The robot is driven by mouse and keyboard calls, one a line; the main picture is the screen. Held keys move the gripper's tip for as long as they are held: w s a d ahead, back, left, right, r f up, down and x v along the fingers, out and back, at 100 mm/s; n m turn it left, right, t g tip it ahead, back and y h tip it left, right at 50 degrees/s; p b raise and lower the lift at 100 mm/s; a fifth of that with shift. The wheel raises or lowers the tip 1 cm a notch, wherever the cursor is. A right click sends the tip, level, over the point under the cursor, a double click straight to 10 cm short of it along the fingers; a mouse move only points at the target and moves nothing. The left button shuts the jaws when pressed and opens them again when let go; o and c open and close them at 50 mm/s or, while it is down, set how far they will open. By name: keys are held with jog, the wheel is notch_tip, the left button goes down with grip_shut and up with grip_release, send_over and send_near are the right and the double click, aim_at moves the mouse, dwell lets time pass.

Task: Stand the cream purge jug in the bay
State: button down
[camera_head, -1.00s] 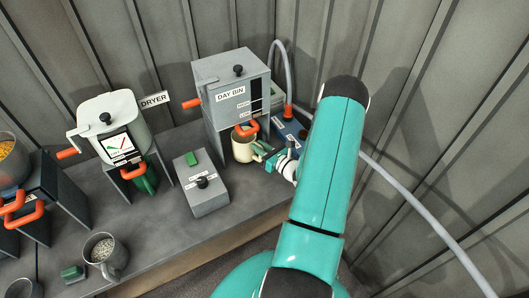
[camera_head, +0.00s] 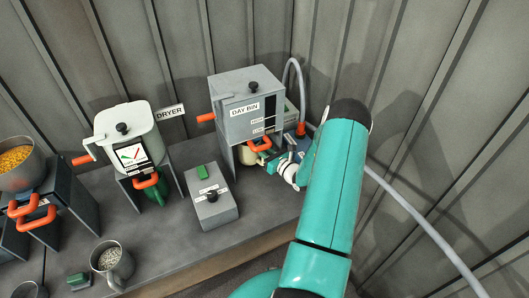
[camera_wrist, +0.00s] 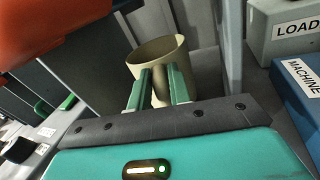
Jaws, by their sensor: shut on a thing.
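The cream jug (camera_head: 247,156) is upright under the front of the grey DAY BIN (camera_head: 240,96), in the bay below it. Much of it is hidden by the bin and its orange outlet lever (camera_head: 259,145). My gripper (camera_head: 270,158) reaches in from the right. In the wrist view the jug (camera_wrist: 158,50) shows its open rim, and the green fingers of my gripper (camera_wrist: 163,78) are closed on its handle. Whether the jug's base touches the bench cannot be seen.
A grey box with a green block (camera_head: 211,197) stands left of the bay. The DRYER (camera_head: 128,138) stands farther left. A blue box labelled MACHINE (camera_wrist: 301,95) and a hose (camera_head: 297,90) are close on the right. A metal jug (camera_head: 113,264) stands at the front.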

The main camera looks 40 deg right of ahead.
jog(key=shift+f, duration=0.1)
dwell(0.3)
jog(key=shift+f, duration=0.65)
jog(key=c, duration=1.3)
grip_release()
jog(key=shift+o, duration=0.2)
jog(key=s, duration=1.3)
jog(key=shift+s, duration=0.4)
jog(key=shift+s+d, duration=0.1)
jog(key=shift+s, duration=0.05)
